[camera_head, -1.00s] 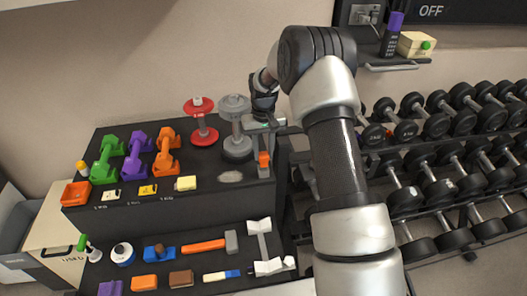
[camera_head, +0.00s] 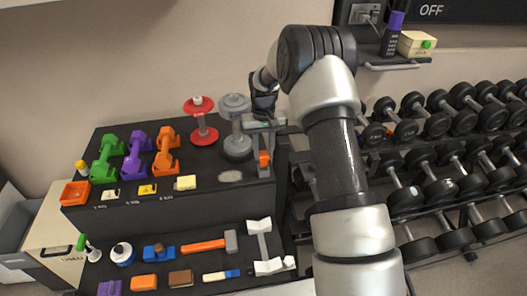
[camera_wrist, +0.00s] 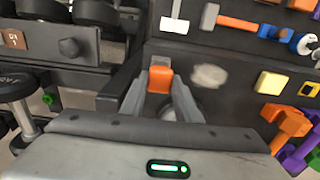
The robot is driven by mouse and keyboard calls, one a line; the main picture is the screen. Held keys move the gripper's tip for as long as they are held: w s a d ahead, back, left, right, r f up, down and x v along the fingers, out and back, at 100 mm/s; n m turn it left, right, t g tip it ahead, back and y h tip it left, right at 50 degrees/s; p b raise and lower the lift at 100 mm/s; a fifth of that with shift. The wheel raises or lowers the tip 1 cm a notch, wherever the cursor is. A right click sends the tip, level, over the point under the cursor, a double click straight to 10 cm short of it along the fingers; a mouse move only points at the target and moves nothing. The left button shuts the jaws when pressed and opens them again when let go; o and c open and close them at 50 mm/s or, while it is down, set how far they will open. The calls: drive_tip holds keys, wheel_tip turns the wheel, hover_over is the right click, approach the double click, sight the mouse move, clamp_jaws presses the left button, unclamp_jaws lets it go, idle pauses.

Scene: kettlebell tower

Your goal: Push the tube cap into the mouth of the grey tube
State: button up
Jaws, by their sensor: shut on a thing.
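My gripper (camera_head: 264,158) points down over the right end of the black upper shelf, near its front edge. Its two grey fingers are shut on a small orange piece (camera_wrist: 160,79) with a pale grey part at its far end. I cannot tell whether the orange piece is the tube cap. No grey tube with an open mouth can be made out clearly. A pale round thing (camera_wrist: 168,113) shows partly between the fingers in the wrist view, largely hidden by my gripper.
A grey dumbbell (camera_head: 237,145) stands upright just left of my gripper, with a red one (camera_head: 202,134) beyond it. Coloured dumbbells stand at the left. Tools lie on the lower shelf around a hammer (camera_head: 204,245). Dumbbell racks (camera_head: 440,165) fill the right.

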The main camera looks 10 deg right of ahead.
sight(264, 154)
drive_tip(key=shift+f+b, duration=1.45)
drive_tip(key=shift+f, duration=0.65)
drive_tip(key=o, duration=1.2)
drive_tip(key=shift+o, duration=0.2)
drive_tip(key=shift+r+p, duration=1.3)
drive_tip(key=shift+r, duration=1.15)
drive_tip(key=shift+r, duration=0.1)
